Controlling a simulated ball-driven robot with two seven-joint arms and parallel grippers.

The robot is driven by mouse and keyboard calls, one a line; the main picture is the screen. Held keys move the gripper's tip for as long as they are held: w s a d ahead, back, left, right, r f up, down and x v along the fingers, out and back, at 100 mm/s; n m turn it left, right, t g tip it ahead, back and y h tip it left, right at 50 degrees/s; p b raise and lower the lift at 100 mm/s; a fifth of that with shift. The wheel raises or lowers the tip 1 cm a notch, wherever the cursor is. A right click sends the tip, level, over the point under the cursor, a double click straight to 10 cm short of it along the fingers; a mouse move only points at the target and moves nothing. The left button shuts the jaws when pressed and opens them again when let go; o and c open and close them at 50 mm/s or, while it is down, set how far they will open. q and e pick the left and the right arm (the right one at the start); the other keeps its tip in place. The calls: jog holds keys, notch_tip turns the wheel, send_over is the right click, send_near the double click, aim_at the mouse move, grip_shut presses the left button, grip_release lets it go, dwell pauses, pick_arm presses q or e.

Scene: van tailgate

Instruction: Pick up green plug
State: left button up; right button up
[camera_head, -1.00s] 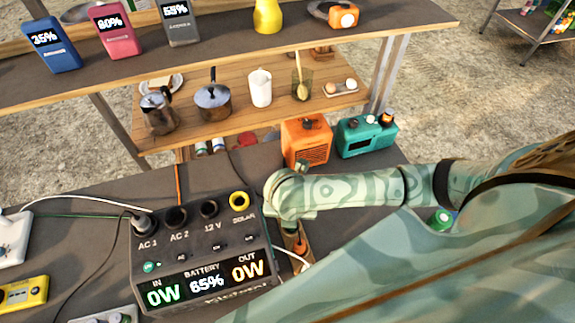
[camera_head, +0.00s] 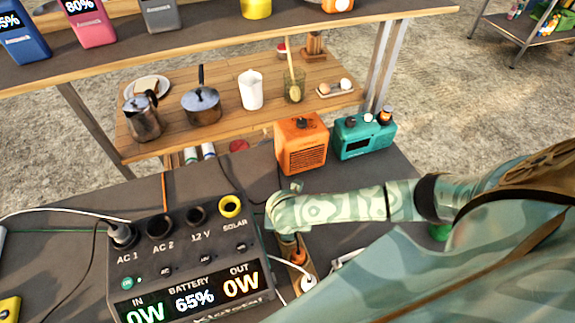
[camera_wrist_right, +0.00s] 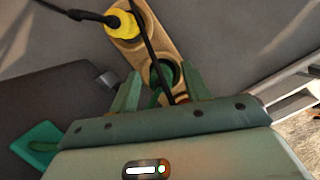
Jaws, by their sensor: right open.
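A dark green round piece (camera_wrist_right: 166,66), which looks like the green plug, sits in a wooden holder (camera_wrist_right: 147,47) in the right wrist view. My right gripper (camera_wrist_right: 160,76) is open, with its two green fingers on either side of the holder around this piece. I cannot tell whether they touch it. A yellow plug (camera_wrist_right: 124,24) with a black cable sits at the holder's far end. In the head view my right wrist hides most of the holder (camera_head: 289,270), beside the power station (camera_head: 190,255). An orange plug (camera_head: 298,256) shows there. My left gripper is out of view.
A black cable crosses the holder close to my right fingers. The power station has sockets on top, one with a yellow ring (camera_head: 231,206). An orange box (camera_head: 301,145) and a teal radio (camera_head: 364,136) stand behind my arm. A shelf with pots (camera_head: 201,105) is beyond.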

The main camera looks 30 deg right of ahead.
jog(key=shift+r, duration=0.1)
jog(key=c, duration=1)
notch_tip(320, 180, up, 26)
jog(key=p, duration=2.4)
